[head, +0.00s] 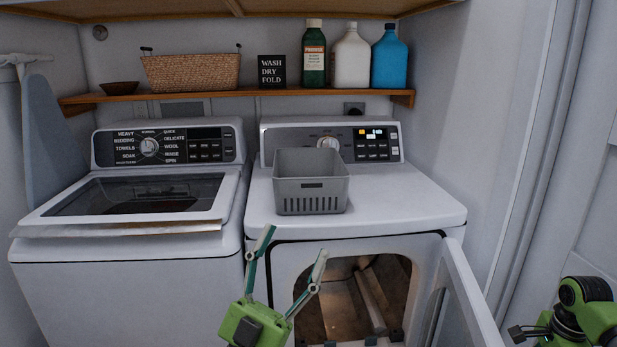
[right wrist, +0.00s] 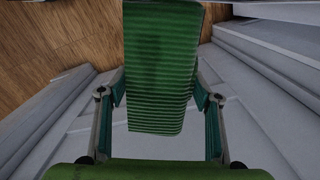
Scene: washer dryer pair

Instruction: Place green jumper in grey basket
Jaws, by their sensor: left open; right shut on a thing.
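The grey basket (head: 311,184) stands upright on top of the dryer, with slots low in its front wall. Its inside floor is hidden. The green jumper (right wrist: 160,75), a ribbed folded green piece, is between the fingers of my right gripper (right wrist: 160,93), which is shut on it. In the head view only part of my right arm and gripper shows at the lower right edge, and the jumper is not seen there. My left gripper (head: 293,248) is open and empty, in front of the dryer and below the basket.
The dryer door (head: 462,300) is open to the right, showing the drum (head: 345,300). A washer (head: 130,265) stands left. A shelf (head: 200,95) above holds a wicker basket (head: 190,72), bowl, sign and bottles (head: 352,55). The dryer top right of the grey basket is clear.

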